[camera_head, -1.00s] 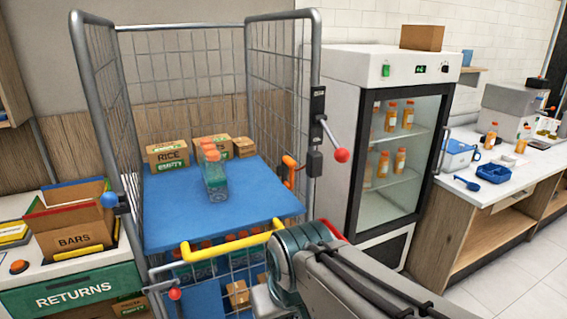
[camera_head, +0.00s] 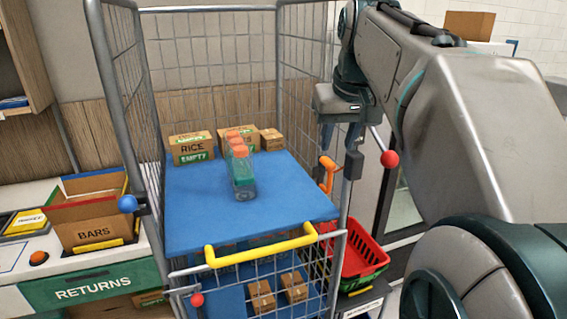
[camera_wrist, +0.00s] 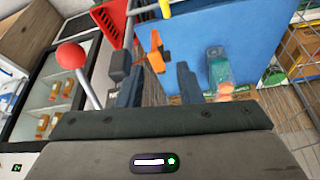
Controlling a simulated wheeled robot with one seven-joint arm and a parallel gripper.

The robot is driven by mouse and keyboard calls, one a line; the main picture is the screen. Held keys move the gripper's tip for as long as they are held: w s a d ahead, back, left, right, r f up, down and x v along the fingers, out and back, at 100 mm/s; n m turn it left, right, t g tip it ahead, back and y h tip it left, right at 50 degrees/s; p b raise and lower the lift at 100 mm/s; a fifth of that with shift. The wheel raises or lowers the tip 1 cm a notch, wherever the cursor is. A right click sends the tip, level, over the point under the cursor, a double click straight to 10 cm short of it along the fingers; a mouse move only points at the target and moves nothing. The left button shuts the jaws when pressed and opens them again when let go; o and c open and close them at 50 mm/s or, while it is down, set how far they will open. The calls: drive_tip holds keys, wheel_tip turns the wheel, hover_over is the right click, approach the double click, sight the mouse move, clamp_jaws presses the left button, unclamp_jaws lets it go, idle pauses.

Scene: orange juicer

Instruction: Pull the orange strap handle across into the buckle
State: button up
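The orange strap handle (camera_head: 327,172) hangs at the front right post of the wire cage cart. It also shows in the wrist view (camera_wrist: 156,50), just beyond the gap between my fingertips. My gripper (camera_head: 341,142) points down above the handle, close to the right post. In the wrist view its two dark fingers (camera_wrist: 160,84) are apart with nothing between them. The left post carries a dark fitting with a blue ball (camera_head: 127,203); I cannot tell whether this is the buckle. No strap crosses the cart's front.
A red-ball lever (camera_head: 389,158) and dark box (camera_head: 353,165) sit close to my gripper. The blue shelf (camera_head: 200,225) holds bottles and boxes. A yellow bar (camera_head: 262,246) tops the front gate. A red basket (camera_head: 362,252) stands right of the cart. Space above the shelf's front is clear.

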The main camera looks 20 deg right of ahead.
sight(331, 170)
drive_tip(key=x, duration=0.8)
drive_tip(key=w+d+p+x, duration=0.1)
drive_tip(key=x, duration=0.3)
drive_tip(key=shift+w+d+f, duration=0.1)
drive_tip(key=shift+d+f, duration=0.05)
clamp_jaws()
